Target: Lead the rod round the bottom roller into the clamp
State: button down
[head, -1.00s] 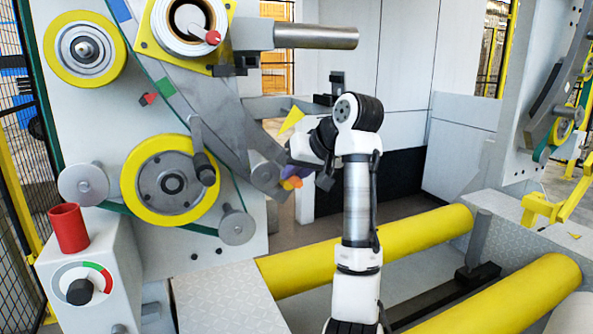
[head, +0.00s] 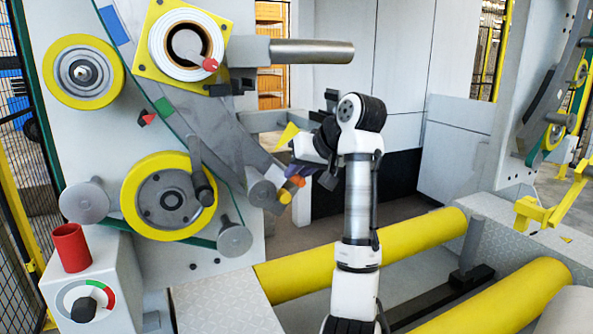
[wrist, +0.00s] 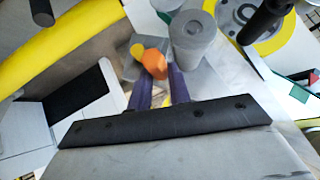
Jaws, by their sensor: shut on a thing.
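The purple fingers of my gripper (wrist: 158,88) are shut on an orange piece (wrist: 152,62), which I take for the rod's end. In the head view the gripper (head: 292,188) and the orange tip (head: 298,181) are just right of a grey cylinder (head: 262,193) at the lower end of the curved grey arm. This cylinder also shows in the wrist view (wrist: 190,38), close beside the orange piece. The large yellow-rimmed roller (head: 150,226) is left of my gripper, with a small grey roller (head: 235,239) below right. The rest of the rod and the clamp cannot be made out.
A red cup (head: 70,247) stands on the white control box (head: 95,268) at lower left. A yellow-rimmed roller (head: 84,70) sits at upper left. A grey horizontal shaft (head: 312,52) juts out above.

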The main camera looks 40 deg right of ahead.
notch_tip(320, 180, up, 7)
jog(key=d+p, duration=0.2)
jog(key=p, duration=0.5)
jog(key=shift+s+d+f, duration=0.15)
jog(key=shift+s+d, duration=0.05)
jog(key=shift+s, duration=0.15)
jog(key=shift+p, duration=0.45)
jog(key=d+r+p, duration=0.3)
jog(key=r+p, duration=0.6)
jog(key=p, duration=0.2)
jog(key=shift+s+d, duration=0.2)
jog(key=shift+s, duration=0.25)
dwell(0.5)
jog(key=shift+r, duration=0.15)
dwell(0.6)
jog(key=d, duration=0.2)
jog(key=s+d+p, duration=0.1)
jog(key=d, duration=0.2)
jog(key=shift+s+f, duration=0.1)
jog(key=shift+f, duration=0.1)
jog(key=shift+a+f, duration=0.1)
dwell(0.6)
